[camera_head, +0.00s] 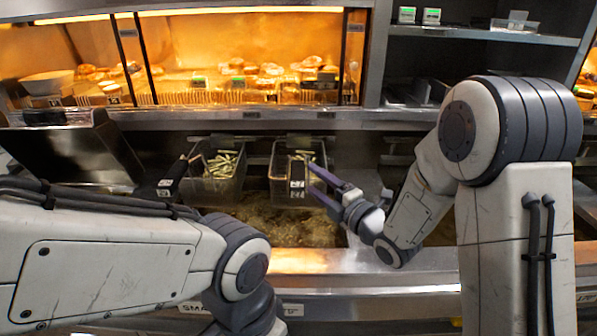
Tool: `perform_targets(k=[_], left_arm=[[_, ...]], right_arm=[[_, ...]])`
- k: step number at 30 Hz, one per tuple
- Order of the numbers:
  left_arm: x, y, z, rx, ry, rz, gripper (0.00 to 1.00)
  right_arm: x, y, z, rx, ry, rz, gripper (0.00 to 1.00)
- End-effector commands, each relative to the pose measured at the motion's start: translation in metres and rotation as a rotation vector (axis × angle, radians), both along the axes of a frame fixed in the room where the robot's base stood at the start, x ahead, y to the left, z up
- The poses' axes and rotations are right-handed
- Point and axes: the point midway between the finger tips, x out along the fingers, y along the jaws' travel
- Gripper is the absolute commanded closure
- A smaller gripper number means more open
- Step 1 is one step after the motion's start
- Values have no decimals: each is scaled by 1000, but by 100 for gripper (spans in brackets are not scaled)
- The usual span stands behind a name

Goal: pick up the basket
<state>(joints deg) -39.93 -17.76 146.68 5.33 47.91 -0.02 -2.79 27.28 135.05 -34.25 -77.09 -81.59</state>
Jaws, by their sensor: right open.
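Two wire fry baskets hang side by side over the fryer. The right basket (280,160) holds pale fries, and its dark handle (297,172) with white labels points toward me. The left basket (221,184) also holds fries, and its dark handle (174,176) points down and left. My right gripper (318,182) is open, its purple fingers just right of the right basket's handle. I cannot tell whether the handle tip is between the fingers. My left arm crosses the lower left, and its gripper is out of view.
Bubbling oil (290,222) lies in the fryer below the baskets. A metal front ledge (320,262) runs nearer me. A dark open panel (75,152) stands at left. A lit warming cabinet (230,45) and a grey shelf (480,35) are behind.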

Motion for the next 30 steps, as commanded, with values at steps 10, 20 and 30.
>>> perform_targets(k=[10, 20, 30], left_arm=[[0, 0, 26, 0, 0, 0, 35], [0, 0, 40, 0, 0, 1, 35], [0, 0, 39, 0, 0, 1, 35]], right_arm=[[29, 18, 11, 1, 3, 0, 35], [55, 36, 9, 1, 3, -1, 35], [55, 35, 9, 1, 3, -2, 96]])
